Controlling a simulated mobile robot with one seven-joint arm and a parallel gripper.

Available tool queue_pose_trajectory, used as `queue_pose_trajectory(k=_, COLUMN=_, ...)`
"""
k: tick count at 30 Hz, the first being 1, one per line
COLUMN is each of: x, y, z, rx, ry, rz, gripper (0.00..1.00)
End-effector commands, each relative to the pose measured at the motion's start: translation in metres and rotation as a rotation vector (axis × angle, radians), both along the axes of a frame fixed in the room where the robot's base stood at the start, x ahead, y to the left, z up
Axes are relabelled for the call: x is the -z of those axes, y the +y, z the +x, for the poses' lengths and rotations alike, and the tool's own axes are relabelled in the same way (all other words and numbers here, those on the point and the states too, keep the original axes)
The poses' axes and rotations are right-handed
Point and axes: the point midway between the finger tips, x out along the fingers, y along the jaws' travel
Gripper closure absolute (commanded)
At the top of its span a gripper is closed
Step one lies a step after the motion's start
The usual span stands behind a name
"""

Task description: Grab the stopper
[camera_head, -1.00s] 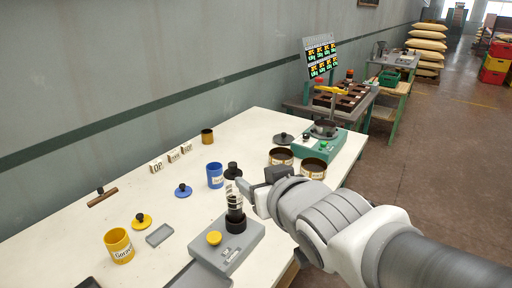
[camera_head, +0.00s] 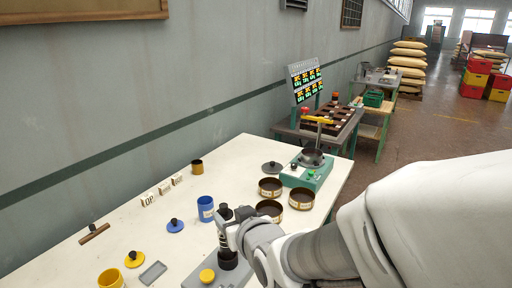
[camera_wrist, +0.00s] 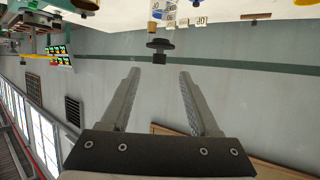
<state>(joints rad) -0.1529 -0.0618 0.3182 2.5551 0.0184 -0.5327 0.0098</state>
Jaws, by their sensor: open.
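A black stopper-like piece with a knob and a wide flange (camera_wrist: 160,46) shows in the wrist view, just beyond the fingertips and roughly centred between them. In the head view a black knobbed piece (camera_head: 226,212) shows right at my gripper (camera_head: 229,228), and it looks like the same one. My gripper is open in the wrist view (camera_wrist: 159,74), with nothing between its fingers. The fingers and the piece appear apart. My arm hides part of the grey device below.
A grey device with a yellow button (camera_head: 207,275) stands below my gripper. A blue cup (camera_head: 205,208), a blue lid (camera_head: 175,225), a yellow lid (camera_head: 134,259) and a yellow cup (camera_head: 111,279) stand to the left. Brown rings (camera_head: 270,187) lie behind my gripper.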

Motion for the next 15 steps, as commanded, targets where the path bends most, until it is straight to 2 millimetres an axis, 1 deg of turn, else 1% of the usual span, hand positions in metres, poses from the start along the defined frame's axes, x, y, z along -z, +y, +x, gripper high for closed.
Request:
queue_pose_trajectory(k=1, x=-0.002, y=0.0, z=0.002, rx=0.003, ry=0.005, rz=-0.001, gripper=0.38)
queue_pose_trajectory(k=3, x=0.007, y=0.005, z=0.012, rx=0.002, ry=0.003, rz=0.0, gripper=0.38)
queue_pose_trajectory(k=9, x=0.016, y=0.016, z=0.032, rx=0.0, ry=0.002, rz=0.0, gripper=0.38)
queue_pose_trajectory(k=15, x=0.02, y=0.02, z=0.042, rx=0.001, ry=0.0, rz=0.0, gripper=0.38)
